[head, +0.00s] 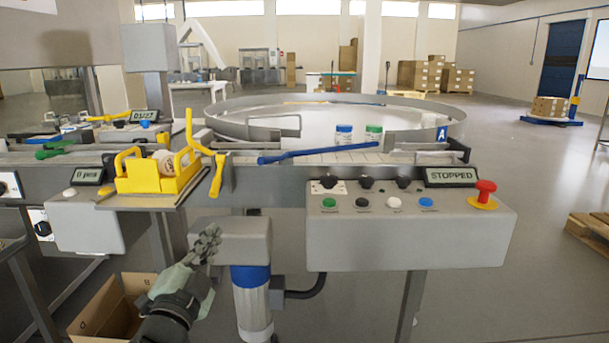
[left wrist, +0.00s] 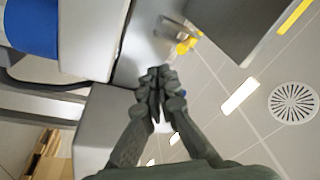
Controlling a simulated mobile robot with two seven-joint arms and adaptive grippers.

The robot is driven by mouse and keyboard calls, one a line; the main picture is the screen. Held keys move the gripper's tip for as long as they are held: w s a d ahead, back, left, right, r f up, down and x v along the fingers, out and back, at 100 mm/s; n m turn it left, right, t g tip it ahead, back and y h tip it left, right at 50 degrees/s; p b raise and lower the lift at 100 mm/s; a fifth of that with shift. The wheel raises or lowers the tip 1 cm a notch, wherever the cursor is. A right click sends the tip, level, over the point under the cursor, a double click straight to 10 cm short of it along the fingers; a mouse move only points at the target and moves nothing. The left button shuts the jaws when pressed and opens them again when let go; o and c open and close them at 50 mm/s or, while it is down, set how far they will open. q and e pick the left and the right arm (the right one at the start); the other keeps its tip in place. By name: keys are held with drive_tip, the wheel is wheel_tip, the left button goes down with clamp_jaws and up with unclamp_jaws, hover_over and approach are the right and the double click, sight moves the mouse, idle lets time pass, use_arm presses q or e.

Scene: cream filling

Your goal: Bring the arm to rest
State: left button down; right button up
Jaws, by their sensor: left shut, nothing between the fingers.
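My left gripper (head: 205,243) is shut and empty. In the head view it is at the lower left, in front of a grey box (head: 238,240) on a blue and silver cylinder (head: 250,290). In the left wrist view the two fingers of the left gripper (left wrist: 155,85) are together, with nothing between them. I cannot tell whether the fingertips touch the grey box. My right gripper is in neither view.
A control panel (head: 410,240) with a red emergency button (head: 485,190) and a "STOPPED" display (head: 450,176) stands to the right. A yellow fixture (head: 150,180) is above the gripper. An open cardboard box (head: 110,305) lies below left.

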use_arm(q)
drive_tip(key=s+a+f+n+g+y, duration=0.1)
drive_tip(key=s+a+f+n+g, duration=0.15)
drive_tip(key=f, duration=0.55)
drive_tip(key=s+a+f+n+g+y, duration=0.2)
drive_tip(key=s+a+f+g, duration=0.15)
drive_tip(key=f, duration=0.45)
drive_tip(key=s+a+f+n+g+y, duration=0.1)
drive_tip(key=s+a+f+n+g, duration=0.15)
drive_tip(key=f, duration=0.55)
drive_tip(key=s+f+n+g, duration=0.1)
drive_tip(key=s+f+g, duration=0.3)
drive_tip(key=s+f, duration=0.4)
drive_tip(key=s+f+n+g, duration=0.2)
drive_tip(key=s+f+g, duration=0.2)
drive_tip(key=s+f, duration=0.5)
drive_tip(key=s, duration=0.5)
drive_tip(key=shift+s+a, duration=0.35)
drive_tip(key=shift+a, duration=0.05)
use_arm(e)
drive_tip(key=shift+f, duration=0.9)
use_arm(q)
drive_tip(key=shift+g, duration=0.25)
